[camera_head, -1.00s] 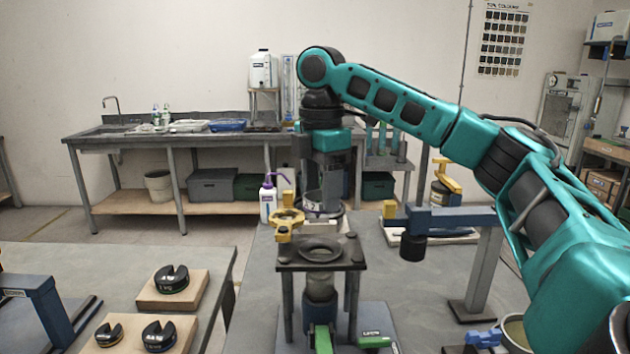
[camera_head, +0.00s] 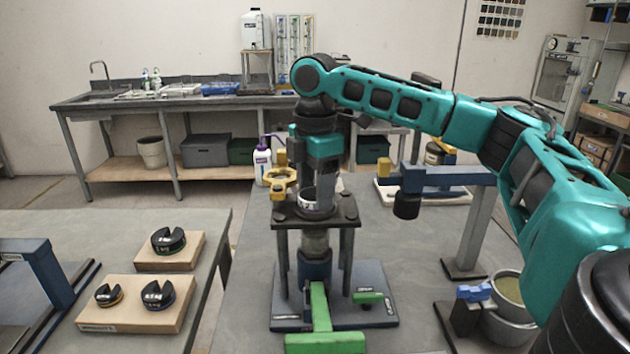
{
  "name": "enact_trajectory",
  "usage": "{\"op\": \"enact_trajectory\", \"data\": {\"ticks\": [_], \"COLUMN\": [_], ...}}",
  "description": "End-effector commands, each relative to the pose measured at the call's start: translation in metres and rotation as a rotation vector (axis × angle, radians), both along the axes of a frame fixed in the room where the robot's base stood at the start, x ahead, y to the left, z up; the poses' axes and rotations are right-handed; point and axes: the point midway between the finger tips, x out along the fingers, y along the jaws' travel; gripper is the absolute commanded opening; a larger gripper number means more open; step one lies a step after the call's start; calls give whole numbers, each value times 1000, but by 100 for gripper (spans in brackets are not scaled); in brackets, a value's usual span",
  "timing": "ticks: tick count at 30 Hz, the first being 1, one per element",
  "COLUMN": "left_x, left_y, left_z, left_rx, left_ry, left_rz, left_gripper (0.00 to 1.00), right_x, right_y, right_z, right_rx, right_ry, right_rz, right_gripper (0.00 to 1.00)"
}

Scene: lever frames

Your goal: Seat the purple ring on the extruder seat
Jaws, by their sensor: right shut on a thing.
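My right gripper (camera_head: 318,178) points down over the extruder stand and is shut on the purple ring (camera_head: 308,198). The ring shows as a pale, upright band with dark marks; its purple colour is hard to make out now. The extruder seat is the round opening in the dark top plate (camera_head: 342,218) of the stand. The ring is at the middle of this plate, over the opening, which it and the gripper mostly hide. I cannot tell whether it rests in the seat or hovers just above. My left gripper is not in view.
A yellow clamp (camera_head: 279,181) stands just left of the gripper, before a white bottle with a purple top (camera_head: 262,164). A green handle (camera_head: 321,320) is at the stand's front. A blue-armed post (camera_head: 440,178) stands right. Slotted dark weights sit on wooden blocks (camera_head: 140,308) at left.

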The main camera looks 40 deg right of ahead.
Motion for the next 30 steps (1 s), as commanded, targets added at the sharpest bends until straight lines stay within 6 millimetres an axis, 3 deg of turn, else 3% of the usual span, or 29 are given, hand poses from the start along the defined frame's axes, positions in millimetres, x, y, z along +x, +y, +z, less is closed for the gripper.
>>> {"op": "enact_trajectory", "data": {"ticks": [30], "left_x": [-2], "left_y": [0], "left_z": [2], "left_rx": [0], "left_ry": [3], "left_rz": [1], "left_gripper": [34], "right_x": [0], "right_y": [0], "right_z": [-9], "right_rx": [0], "right_ry": [1], "right_rz": [0], "right_gripper": [26]}}
